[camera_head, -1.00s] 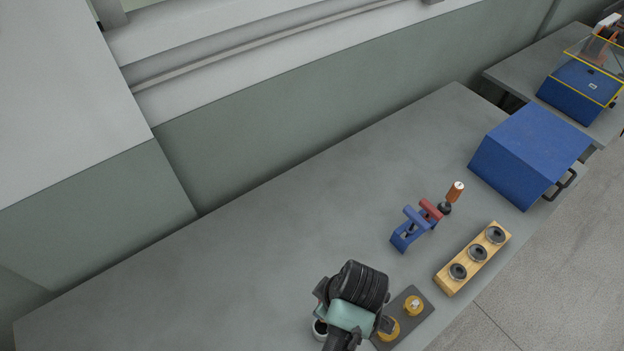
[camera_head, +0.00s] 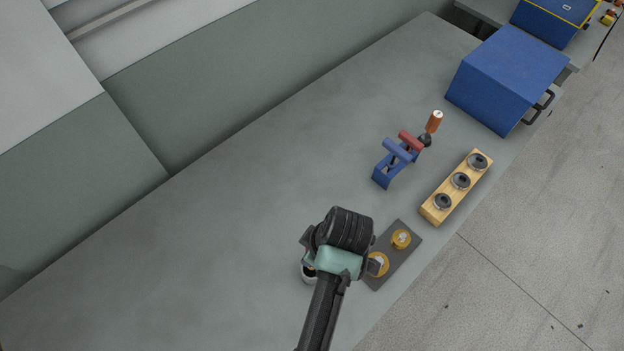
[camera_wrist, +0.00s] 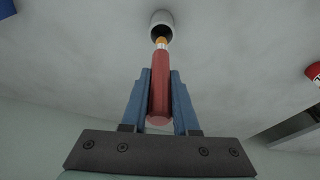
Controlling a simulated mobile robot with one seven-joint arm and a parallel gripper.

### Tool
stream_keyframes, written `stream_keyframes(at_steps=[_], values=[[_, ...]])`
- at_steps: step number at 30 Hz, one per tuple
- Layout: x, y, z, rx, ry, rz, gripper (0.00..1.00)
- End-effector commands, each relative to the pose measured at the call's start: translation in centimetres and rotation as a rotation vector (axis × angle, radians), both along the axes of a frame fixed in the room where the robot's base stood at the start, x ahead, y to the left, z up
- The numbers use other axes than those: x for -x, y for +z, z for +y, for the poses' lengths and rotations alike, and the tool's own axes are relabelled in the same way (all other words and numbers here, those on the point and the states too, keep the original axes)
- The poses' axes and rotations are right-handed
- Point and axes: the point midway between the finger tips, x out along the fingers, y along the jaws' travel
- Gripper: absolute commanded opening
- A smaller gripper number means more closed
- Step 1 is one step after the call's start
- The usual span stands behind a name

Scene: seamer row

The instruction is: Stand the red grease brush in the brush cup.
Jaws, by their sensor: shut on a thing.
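The red grease brush (camera_wrist: 160,88) is between the two blue fingers of my gripper (camera_wrist: 160,100) in the wrist view. My gripper is shut on its red handle. In the head view the cup (camera_head: 308,279) is mostly hidden behind my wrist, and the brush and fingers are hidden.
A dark plate with brass-coloured parts (camera_head: 402,239) lies right of my wrist. Beyond are a wooden block with dark rings (camera_head: 436,213), a blue stand (camera_head: 382,176) with blue and red handles, an orange-handled tool (camera_head: 434,121) and a blue box (camera_head: 510,75). The bench's left side is clear.

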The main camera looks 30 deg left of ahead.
Motion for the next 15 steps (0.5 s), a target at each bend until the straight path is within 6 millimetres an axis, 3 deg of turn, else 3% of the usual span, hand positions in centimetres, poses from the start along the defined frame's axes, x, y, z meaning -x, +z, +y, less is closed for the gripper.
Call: stream_keyframes(at_steps=[15], values=[[0.0,-4.4,0.0,0.0,0.0,0.001,0.0]])
